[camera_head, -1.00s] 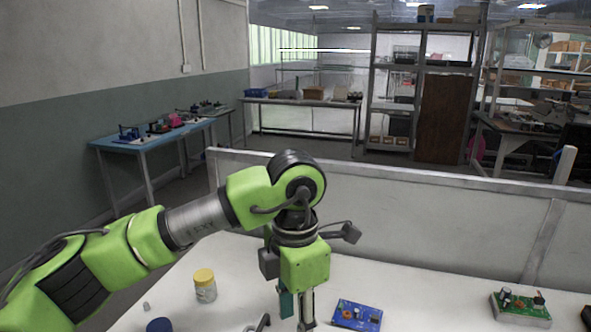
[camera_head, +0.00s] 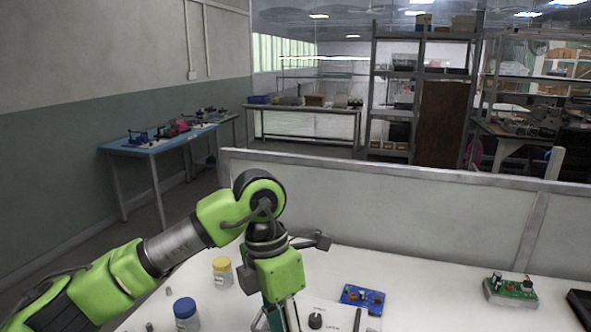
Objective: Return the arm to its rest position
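My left arm comes in from the left across the white table (camera_head: 420,285), bent at a green and black joint. My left gripper (camera_head: 278,318) points down at the bottom edge of the picture. Its fingers are partly cut off, so I cannot tell whether they are open or shut, or whether they hold anything. It is left of a pale device with a black knob (camera_head: 315,320). My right gripper is not in view.
A yellow-lidded jar (camera_head: 222,272) and a blue-lidded jar (camera_head: 186,316) stand left of the gripper. A blue circuit board (camera_head: 362,298) and a green one (camera_head: 510,291) lie to the right. A low partition (camera_head: 400,208) closes the table's back.

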